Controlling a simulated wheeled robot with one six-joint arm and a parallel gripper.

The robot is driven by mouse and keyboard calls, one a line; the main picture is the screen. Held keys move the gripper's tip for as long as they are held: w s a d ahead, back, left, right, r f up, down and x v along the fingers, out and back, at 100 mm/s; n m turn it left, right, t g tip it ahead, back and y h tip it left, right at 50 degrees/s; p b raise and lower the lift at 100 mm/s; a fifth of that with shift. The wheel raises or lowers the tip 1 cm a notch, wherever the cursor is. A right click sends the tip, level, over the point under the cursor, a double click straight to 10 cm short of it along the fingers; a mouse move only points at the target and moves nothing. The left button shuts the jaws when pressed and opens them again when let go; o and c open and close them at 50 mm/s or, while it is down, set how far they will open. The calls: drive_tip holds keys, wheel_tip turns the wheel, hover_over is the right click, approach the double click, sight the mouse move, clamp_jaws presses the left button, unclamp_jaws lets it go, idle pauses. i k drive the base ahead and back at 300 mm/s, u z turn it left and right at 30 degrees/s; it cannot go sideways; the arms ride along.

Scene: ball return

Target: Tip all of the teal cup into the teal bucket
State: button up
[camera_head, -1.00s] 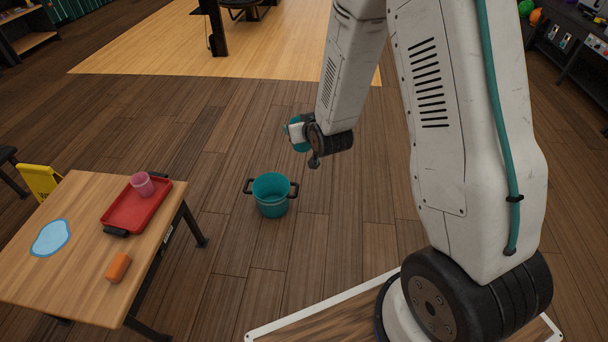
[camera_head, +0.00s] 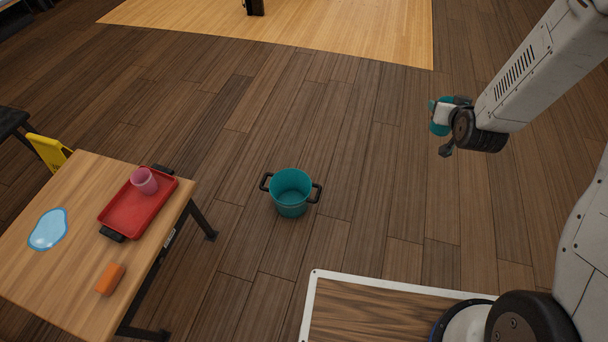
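The teal bucket (camera_head: 291,205) stands upright on the wooden floor in the middle of the view, with a black handle on each side. Its open top shows, and I see nothing inside. My gripper (camera_head: 446,115) is held out at the right, up and to the right of the bucket in the picture and clear of it. The teal cup (camera_head: 435,127) is at the gripper and appears held in it. The gripper's own body hides much of the cup. The cup's tilt and contents cannot be made out.
A wooden table (camera_head: 60,285) at the left bears a red tray (camera_head: 125,215) with a pink cup (camera_head: 144,181), a blue puddle-like patch (camera_head: 47,230) and an orange block (camera_head: 110,279). A yellow sign (camera_head: 48,153) stands behind it. Floor around the bucket is clear.

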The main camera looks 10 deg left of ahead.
sight(290, 189)
drive_tip(key=u, duration=0.2)
drive_tip(key=i, duration=0.6)
drive_tip(key=u, duration=0.85)
drive_tip(key=i, duration=0.4)
drive_tip(key=u, duration=0.5)
